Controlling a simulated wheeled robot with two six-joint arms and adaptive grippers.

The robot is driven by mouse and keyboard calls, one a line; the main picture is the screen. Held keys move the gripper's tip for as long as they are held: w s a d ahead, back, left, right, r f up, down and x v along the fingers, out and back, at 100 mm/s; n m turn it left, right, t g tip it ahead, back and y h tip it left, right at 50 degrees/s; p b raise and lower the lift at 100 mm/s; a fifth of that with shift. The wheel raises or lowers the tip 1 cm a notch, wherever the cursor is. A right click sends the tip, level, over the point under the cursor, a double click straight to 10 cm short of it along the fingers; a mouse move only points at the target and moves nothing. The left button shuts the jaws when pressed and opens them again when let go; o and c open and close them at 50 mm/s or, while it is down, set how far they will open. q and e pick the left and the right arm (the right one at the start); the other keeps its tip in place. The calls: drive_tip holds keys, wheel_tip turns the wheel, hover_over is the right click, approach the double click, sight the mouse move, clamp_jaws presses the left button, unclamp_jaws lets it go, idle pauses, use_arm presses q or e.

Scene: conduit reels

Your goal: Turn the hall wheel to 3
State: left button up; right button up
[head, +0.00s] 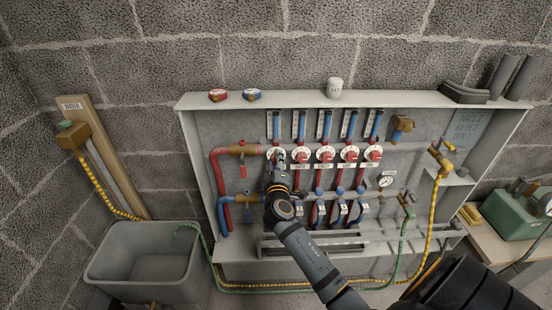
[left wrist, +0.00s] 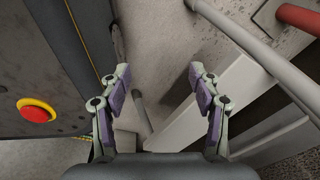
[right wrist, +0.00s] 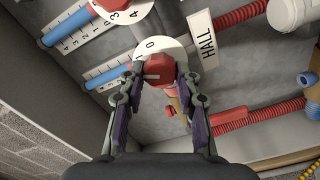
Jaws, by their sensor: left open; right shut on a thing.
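The hall wheel (right wrist: 158,68) is a red knob on a white dial, beside a plate (right wrist: 207,39) reading HALL. A pale mark crosses the knob's face, partly between the fingers. My right gripper (right wrist: 161,82) is shut on this wheel, a finger on each side. In the head view my right gripper (head: 277,173) reaches the leftmost wheel of the row and covers part of it. My left gripper (left wrist: 162,92) is open and empty, seen only in the left wrist view.
Several similar red wheels (head: 325,154) stand in a row to the right, below blue-filled gauge tubes (head: 325,124). A brass valve with red pipe (head: 243,149) is close on the left. A grey sink (head: 145,263) stands lower left. A red button (left wrist: 37,111) is near my left gripper.

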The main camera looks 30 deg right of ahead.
drive_tip(key=shift+f+n+p, duration=0.2)
drive_tip(key=shift+n+p, duration=2.95)
drive_tip(key=shift+n, duration=3.85)
drive_tip(key=o, duration=1.2)
drive_tip(key=shift+c, duration=0.2)
drive_tip(key=v, duration=1.2)
